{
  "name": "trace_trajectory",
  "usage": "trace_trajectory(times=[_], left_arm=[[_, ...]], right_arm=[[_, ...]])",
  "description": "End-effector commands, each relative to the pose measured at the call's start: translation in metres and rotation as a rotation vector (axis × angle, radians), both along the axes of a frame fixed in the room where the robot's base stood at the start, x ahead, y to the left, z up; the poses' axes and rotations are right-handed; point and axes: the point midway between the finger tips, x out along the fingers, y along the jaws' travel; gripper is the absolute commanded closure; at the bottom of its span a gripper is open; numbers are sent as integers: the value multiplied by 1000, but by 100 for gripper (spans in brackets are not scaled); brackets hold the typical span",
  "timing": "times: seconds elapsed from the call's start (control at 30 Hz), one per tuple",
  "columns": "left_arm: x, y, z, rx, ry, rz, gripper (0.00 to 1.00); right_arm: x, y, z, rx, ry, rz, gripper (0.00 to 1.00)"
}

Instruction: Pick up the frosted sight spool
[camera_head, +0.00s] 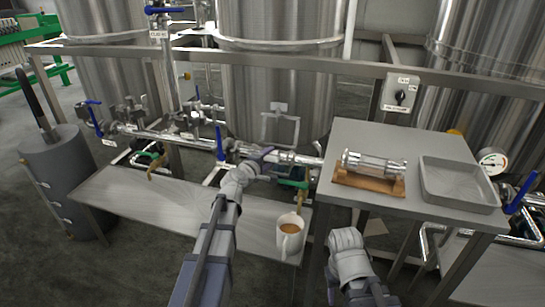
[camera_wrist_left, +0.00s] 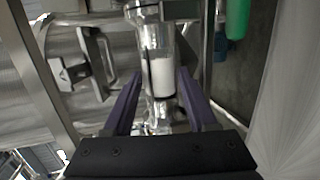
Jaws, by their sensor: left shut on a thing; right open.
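The frosted sight spool, a short tube with a whitish, cloudy section (camera_wrist_left: 162,77) and metal ends, stands between the two purple fingers of my left gripper (camera_wrist_left: 160,82) in the left wrist view. The gripper is shut on it. In the head view my left gripper (camera_head: 262,153) is at the horizontal steel pipe run in front of the middle tank, and its fingers largely hide the spool. A second sight spool (camera_head: 372,163), clear with metal ends, lies on a wooden cradle (camera_head: 368,183) on the grey table. My right wrist is low in front of the table; its fingers do not show.
The grey table (camera_head: 400,140) also bears a shallow metal tray (camera_head: 458,184). A white mug (camera_head: 290,236) with brown liquid stands on the low metal shelf (camera_head: 150,205), near my left forearm. Blue-handled valves (camera_head: 220,146) and a frame rail surround the pipe run. A grey cylinder (camera_head: 62,180) stands left.

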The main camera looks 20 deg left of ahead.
Motion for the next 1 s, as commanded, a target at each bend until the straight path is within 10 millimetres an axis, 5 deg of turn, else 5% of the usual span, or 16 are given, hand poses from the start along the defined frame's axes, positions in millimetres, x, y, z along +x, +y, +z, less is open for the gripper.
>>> trace_trajectory(times=[0.57,1.0], left_arm=[[0,0,5,0,0,0,100],[0,0,60,0,-1,1,100]], right_arm=[[0,0,5,0,0,0,50],[-1,1,59,6,3,-4,50]])
